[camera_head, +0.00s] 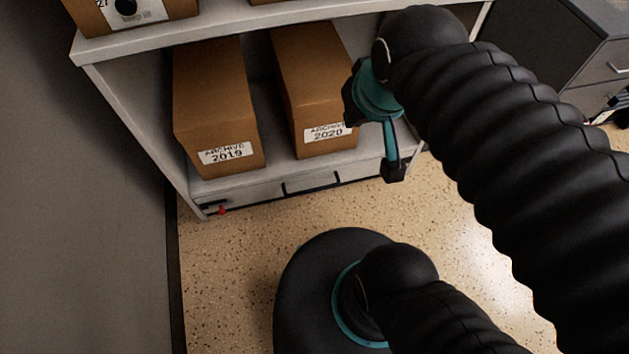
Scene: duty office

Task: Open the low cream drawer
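The low cream drawer (260,193) is at the bottom of the shelf unit, just above the floor. Its front looks flush with the unit, so it appears shut. A black bar handle (312,184) is on the front. A small black fitting with a red end (221,210) is at the drawer's left end. My gripper (394,172) is above and to the right of the handle in the picture, apart from it as far as I can see. Only one teal finger with a black tip shows clearly. My arm hides the rest, and I see nothing held.
Two brown archive boxes, 2019 (215,110) and 2020 (308,85), stand on the shelf above the drawer. A grey wall (85,220) is close on the left. A grey cabinet (570,50) is at the back right.

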